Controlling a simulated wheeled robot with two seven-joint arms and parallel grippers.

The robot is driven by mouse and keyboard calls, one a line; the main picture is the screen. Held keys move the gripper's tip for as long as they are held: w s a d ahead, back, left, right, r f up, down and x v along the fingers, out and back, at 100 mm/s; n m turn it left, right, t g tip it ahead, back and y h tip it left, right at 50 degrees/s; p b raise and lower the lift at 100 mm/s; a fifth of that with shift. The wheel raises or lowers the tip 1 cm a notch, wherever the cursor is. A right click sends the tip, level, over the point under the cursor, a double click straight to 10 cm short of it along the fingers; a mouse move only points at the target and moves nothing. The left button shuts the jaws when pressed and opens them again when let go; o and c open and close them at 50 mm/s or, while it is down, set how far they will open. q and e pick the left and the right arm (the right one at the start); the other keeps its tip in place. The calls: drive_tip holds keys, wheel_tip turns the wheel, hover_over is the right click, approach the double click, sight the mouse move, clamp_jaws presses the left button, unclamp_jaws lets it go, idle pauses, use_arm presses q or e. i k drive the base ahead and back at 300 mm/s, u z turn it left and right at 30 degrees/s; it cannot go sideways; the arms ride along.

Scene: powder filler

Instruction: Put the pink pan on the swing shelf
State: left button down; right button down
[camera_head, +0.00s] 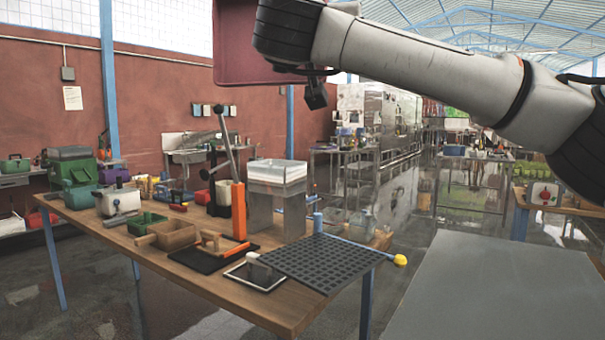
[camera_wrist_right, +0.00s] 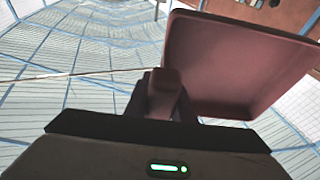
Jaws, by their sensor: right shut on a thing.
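The pink pan (camera_head: 262,42) is a dull reddish-pink, shallow tray with a raised rim, held high at the top of the head view and partly cut off there. It fills the upper right of the right wrist view (camera_wrist_right: 235,65), tilted with its hollow side showing. My right gripper (camera_wrist_right: 165,97) is shut on the pan's edge or handle; the exact grip is partly hidden. A dark perforated plate (camera_head: 318,262) beside a blue post and a yellow-knobbed rod looks like the swing shelf. It extends over the table's front right edge, well below the pan. My left gripper is not in view.
The wooden table (camera_head: 290,312) carries an orange lever press (camera_head: 239,210), a clear box on a metal stand (camera_head: 277,185), a wooden box (camera_head: 174,235) and several small tools. A grey surface (camera_head: 490,300) is clear at the lower right. The perforated plate's top looks empty.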

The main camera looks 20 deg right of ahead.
sight(323, 256)
drive_tip(key=u, duration=1.55)
drive_tip(key=k, duration=1.25)
drive_tip(key=z, duration=2.25)
drive_tip(key=i, duration=1)
drive_tip(key=z, duration=0.05)
drive_tip(key=k, duration=0.15)
drive_tip(key=u, duration=0.1)
